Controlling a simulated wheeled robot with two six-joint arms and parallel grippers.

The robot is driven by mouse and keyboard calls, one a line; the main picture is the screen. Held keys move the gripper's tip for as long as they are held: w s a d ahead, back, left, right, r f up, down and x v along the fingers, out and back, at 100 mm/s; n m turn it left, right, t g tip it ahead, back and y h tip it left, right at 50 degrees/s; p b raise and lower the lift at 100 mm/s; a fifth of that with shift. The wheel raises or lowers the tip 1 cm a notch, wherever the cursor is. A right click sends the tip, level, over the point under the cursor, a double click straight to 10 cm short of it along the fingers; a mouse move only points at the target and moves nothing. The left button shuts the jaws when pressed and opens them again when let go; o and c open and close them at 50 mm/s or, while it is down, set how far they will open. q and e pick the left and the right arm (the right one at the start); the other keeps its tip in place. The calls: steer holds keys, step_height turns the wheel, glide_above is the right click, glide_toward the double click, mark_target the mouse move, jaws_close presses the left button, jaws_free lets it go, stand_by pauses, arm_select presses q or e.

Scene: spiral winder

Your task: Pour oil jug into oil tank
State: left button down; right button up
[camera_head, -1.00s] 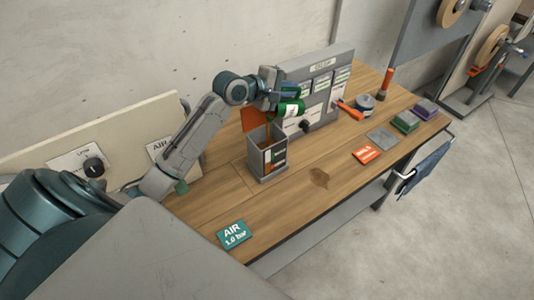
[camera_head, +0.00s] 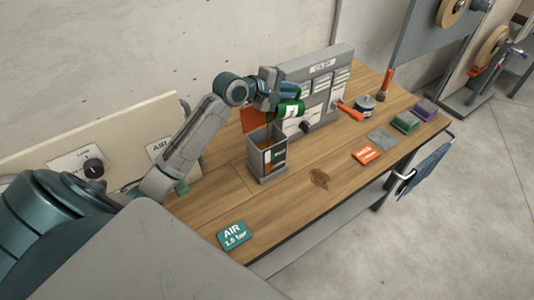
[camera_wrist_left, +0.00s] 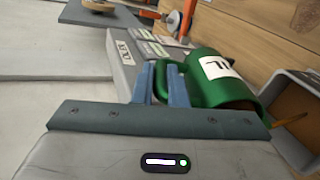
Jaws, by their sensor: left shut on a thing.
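The green oil jug (camera_head: 291,108) with a white label lies tipped on its side above the grey, open-topped oil tank (camera_head: 268,171). My left gripper (camera_head: 273,102) is shut on the jug's handle. In the left wrist view, the blue fingers of the left gripper (camera_wrist_left: 165,82) grip the handle, and the green jug (camera_wrist_left: 222,80) has its open end toward the tank (camera_wrist_left: 296,148) at right. A thin orange-brown streak shows at the tank's opening there, and brown shows inside the tank. My right gripper is in neither view.
A grey panel (camera_head: 325,75) with labels stands close behind the jug. An orange-red plate (camera_head: 253,118) rises behind the tank. The table's front middle is mostly clear.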

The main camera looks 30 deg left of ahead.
arm_select(q)
steer(key=shift+f, duration=0.1)
stand_by(0.4)
steer(key=shift+s+a+f+b, duration=0.1)
steer(key=shift+s+f+b, duration=0.15)
steer(key=shift+b, duration=0.25)
steer(key=shift+s+a+r+t, duration=0.1)
steer(key=shift+r+t, duration=0.1)
steer(key=shift+t, duration=0.2)
stand_by(0.8)
steer(key=shift+s+f+b, duration=0.15)
steer(key=shift+f+b, duration=0.15)
steer(key=shift+b, duration=0.2)
steer(key=shift+s+a+t+b, duration=0.1)
steer(key=shift+s+t+b, duration=0.05)
steer(key=shift+t+b, duration=0.15)
steer(key=shift+h, duration=0.3)
steer(key=shift+r, duration=0.1)
stand_by(0.7)
